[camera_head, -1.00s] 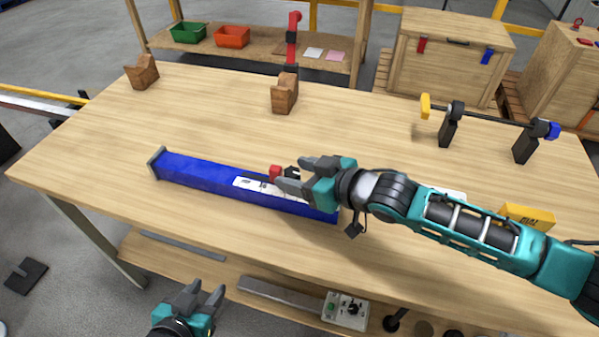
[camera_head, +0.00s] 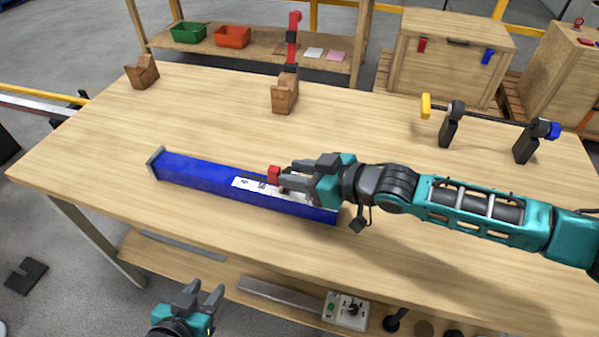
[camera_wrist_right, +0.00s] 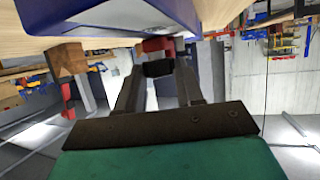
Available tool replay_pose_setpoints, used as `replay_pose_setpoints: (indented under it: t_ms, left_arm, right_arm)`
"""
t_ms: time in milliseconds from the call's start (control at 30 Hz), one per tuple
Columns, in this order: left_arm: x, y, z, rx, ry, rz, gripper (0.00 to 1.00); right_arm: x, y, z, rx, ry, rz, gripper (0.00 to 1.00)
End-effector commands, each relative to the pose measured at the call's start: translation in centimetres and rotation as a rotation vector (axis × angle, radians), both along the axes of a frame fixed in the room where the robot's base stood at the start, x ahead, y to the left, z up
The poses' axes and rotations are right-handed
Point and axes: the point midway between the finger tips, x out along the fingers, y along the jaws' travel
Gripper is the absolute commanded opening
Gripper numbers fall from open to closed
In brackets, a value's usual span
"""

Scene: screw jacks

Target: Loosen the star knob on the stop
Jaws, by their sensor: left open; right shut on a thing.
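A blue beam (camera_head: 200,177) lies on the workbench, with a white scale plate (camera_head: 243,183) on it. A red stop (camera_head: 273,175) sits on the beam near the plate; it also shows in the right wrist view (camera_wrist_right: 157,45). My right gripper (camera_head: 286,181) comes in from the right and is shut on the dark star knob (camera_wrist_right: 157,68) of the stop, seen between its fingertips in the right wrist view. In the head view the fingers mostly hide the knob. My left gripper (camera_head: 203,292) is open and empty, low in front of the bench.
Wooden V-blocks (camera_head: 284,95) stand on the back of the bench (camera_head: 370,130). A dark rod on two black stands (camera_head: 449,125) is at the back right. A control box (camera_head: 346,310) sits on the lower shelf.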

Motion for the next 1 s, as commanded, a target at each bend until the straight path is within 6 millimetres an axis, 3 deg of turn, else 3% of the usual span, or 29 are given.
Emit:
replay_pose_setpoints:
  t_ms: [467, 500, 767, 1000]
  left_arm:
    - [-0.15, 0.02, -0.14, 0.001, 0.004, 0.0, 0.43]
    - [-0.16, 0.01, -0.15, 0.001, 0.004, 0.0, 0.43]
    - [-0.16, 0.0, -0.16, 0.0, 0.004, -0.001, 0.43]
    - [-0.16, -0.02, -0.14, 0.0, 0.004, -0.001, 0.43]
  right_arm:
    - [0.25, -0.46, -0.05, -0.001, 0.0, 0.02, 0.06]
    - [0.26, -0.47, -0.06, -0.001, 0.0, 0.02, 0.39]
    - [0.24, -0.43, -0.03, -0.001, 0.0, 0.02, 0.63]
    - [0.19, -0.46, 0.02, 0.0, 0.001, 0.02, 0.63]
